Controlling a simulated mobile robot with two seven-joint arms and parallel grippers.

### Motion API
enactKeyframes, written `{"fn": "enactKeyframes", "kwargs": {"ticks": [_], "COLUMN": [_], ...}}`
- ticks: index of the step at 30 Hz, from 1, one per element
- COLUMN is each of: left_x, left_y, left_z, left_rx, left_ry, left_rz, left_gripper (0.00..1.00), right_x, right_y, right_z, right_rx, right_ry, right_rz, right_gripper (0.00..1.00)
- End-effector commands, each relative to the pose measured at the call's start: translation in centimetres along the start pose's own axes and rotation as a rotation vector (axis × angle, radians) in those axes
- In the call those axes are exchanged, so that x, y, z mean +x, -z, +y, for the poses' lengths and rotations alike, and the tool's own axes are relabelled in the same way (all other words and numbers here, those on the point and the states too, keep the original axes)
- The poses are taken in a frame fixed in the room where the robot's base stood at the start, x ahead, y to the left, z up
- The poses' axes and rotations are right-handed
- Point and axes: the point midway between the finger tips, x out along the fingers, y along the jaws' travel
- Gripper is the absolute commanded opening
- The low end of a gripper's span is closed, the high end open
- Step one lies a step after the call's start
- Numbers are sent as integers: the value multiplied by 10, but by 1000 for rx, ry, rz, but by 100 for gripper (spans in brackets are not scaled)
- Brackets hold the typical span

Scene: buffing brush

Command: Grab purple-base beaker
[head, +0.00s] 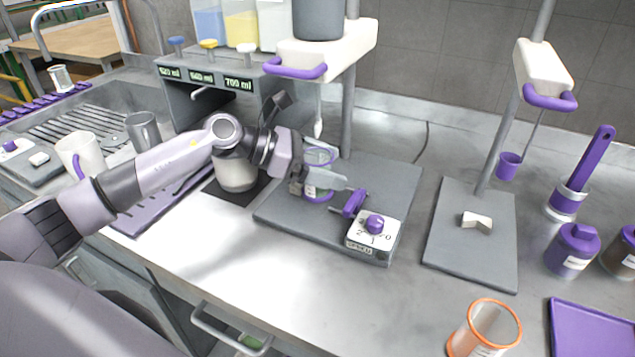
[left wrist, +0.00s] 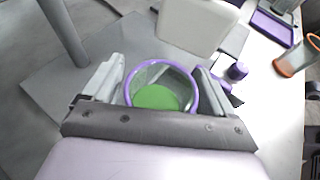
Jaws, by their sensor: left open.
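The purple-base beaker (head: 317,157) is clear, with a purple rim and purple base. It stands on the grey stand plate (head: 281,214) in front of a post. In the left wrist view the beaker (left wrist: 161,66) shows from above with green at its bottom. My left gripper (head: 325,184) is open, with its fingers at either side of the beaker. In the left wrist view the gripper (left wrist: 158,88) straddles the beaker; I cannot tell whether the fingers touch it. My right gripper is not in view.
A white dial box (head: 370,238) with a purple knob sits at the plate's front corner. A second stand (head: 470,262) is to the right. An orange-rimmed beaker (head: 484,329) stands at the front right, beside a purple tray (head: 594,338). A dispenser (head: 222,98) is behind my left arm.

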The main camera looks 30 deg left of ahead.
Motion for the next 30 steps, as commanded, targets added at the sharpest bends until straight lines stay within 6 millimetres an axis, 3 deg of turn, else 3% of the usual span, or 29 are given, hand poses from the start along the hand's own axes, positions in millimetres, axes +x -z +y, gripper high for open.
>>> {"fn": "enactKeyframes", "kwargs": {"ticks": [5, 10, 22, 30], "left_x": [0, 0, -3, -24], "left_y": [0, 0, -4, -33], "left_z": [0, 0, 1, 8], "left_rx": [0, 0, 0, 1], "left_ry": [0, 0, -1, -7], "left_rz": [0, 1, 0, -1], "left_gripper": [86, 31, 29, 29], "right_x": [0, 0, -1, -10], "right_y": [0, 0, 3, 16], "right_z": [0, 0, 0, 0], "right_rx": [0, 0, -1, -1], "right_ry": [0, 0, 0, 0], "right_rz": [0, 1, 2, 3], "right_gripper": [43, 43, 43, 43]}}
